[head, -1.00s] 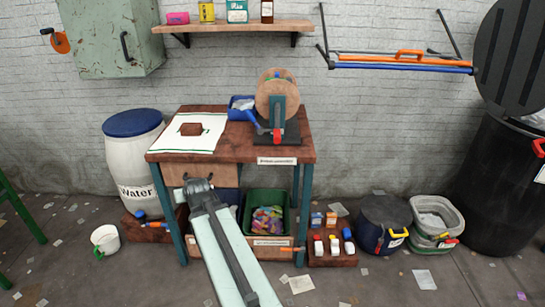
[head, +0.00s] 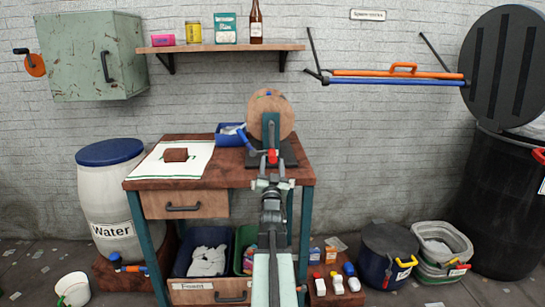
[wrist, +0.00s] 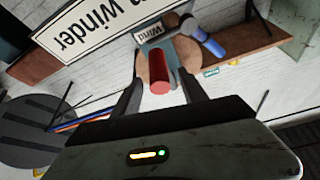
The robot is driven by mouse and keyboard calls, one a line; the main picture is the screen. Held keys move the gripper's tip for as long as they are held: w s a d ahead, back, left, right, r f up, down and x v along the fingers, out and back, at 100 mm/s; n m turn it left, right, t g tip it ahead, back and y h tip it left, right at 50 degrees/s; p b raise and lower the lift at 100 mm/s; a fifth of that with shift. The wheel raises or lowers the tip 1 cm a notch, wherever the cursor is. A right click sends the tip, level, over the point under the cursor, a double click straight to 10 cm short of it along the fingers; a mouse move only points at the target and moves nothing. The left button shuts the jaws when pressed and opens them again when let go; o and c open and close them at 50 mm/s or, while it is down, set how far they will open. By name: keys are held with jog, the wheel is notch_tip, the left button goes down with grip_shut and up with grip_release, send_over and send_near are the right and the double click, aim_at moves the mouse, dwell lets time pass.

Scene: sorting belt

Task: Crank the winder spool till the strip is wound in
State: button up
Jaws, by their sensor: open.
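The winder spool (head: 284,110) is a round wooden disc on a teal post with a dark base, at the table's right side. Its red crank knob (head: 272,156) sits low in front of the post, with a blue lever (head: 245,140) left of it. My gripper (head: 272,179) is open just below and in front of the red knob. In the wrist view the red knob (wrist: 160,77) shows between the two apart fingers of my gripper (wrist: 162,92), and it is not clasped. The blue lever (wrist: 208,43) is beyond, upper right. The strip is not clearly visible.
The wooden table (head: 215,175) carries a white sheet (head: 150,165) with a brown block (head: 175,155) and a blue bin (head: 229,137). A water barrel (head: 105,205) stands left. A shelf (head: 220,48) hangs above. Small bottles (head: 335,283) and tubs (head: 388,250) stand at the lower right.

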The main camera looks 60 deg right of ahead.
aim_at(273, 150)
jog(key=p+x, duration=0.1)
jog(key=x, duration=0.3)
jog(key=shift+s, duration=0.1)
grip_shut()
dwell(1.1)
